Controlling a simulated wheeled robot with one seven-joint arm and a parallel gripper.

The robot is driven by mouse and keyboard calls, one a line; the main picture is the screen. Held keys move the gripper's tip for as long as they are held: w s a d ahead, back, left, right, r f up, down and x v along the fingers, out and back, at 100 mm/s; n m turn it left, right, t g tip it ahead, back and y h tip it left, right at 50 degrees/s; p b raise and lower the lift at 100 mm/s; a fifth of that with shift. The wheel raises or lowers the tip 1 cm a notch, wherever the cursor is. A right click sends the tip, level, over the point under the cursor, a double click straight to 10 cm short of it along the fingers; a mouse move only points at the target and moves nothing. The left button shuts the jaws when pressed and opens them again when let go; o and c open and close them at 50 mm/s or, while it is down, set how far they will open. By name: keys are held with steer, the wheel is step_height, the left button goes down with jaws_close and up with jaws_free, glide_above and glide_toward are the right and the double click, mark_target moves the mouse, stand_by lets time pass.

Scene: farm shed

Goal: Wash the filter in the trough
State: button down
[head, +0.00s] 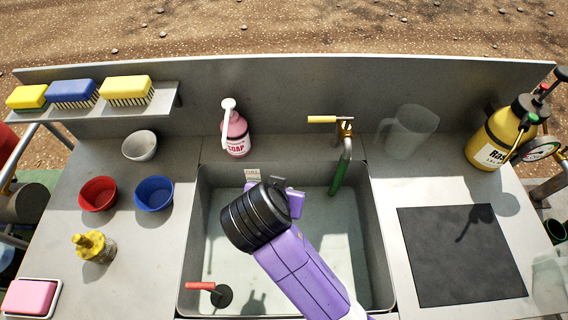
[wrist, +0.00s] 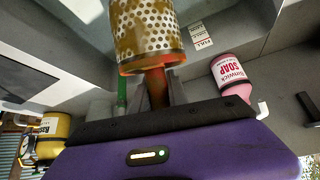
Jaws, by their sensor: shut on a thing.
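In the wrist view my gripper (wrist: 159,92) is shut on the reddish stem of the filter (wrist: 146,28), a perforated metal cylinder with brown grime and an orange rim. In the head view my black wrist and purple arm cover the filter, over the grey trough (head: 375,225). The trough's pale bottom shows; I cannot tell how much water is in it. A tap (head: 342,170) with a yellow handle and green spout stands at its back right. A pink soap bottle (head: 235,135) stands behind it; it also shows in the wrist view (wrist: 233,76).
On the left are a red bowl (head: 97,194), a blue bowl (head: 154,193), a grey bowl (head: 139,146), a yellow-topped jar (head: 93,247) and a pink block (head: 30,297). Brushes (head: 73,94) sit on a shelf. On the right are a clear jug (head: 411,130), black mat (head: 460,255) and yellow sprayer (head: 492,140).

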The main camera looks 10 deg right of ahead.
steer(key=shift+m+g, duration=0.6)
steer(key=shift+g, duration=0.2)
steer(key=f+b, duration=0.4)
steer(key=f, duration=0.4)
steer(key=d+f+b, duration=0.1)
steer(key=f+b, duration=0.3)
steer(key=f, duration=0.5)
steer(key=d+f+b, duration=0.1)
steer(key=f+b, duration=0.3)
steer(key=f, duration=0.4)
steer(key=shift+s+f, duration=0.15)
steer(key=shift+s, duration=0.05)
stand_by(1.9)
step_height(320, 180, up, 24)
steer(key=p, duration=1.2)
steer(key=shift+f, duration=0.25)
stand_by(1.1)
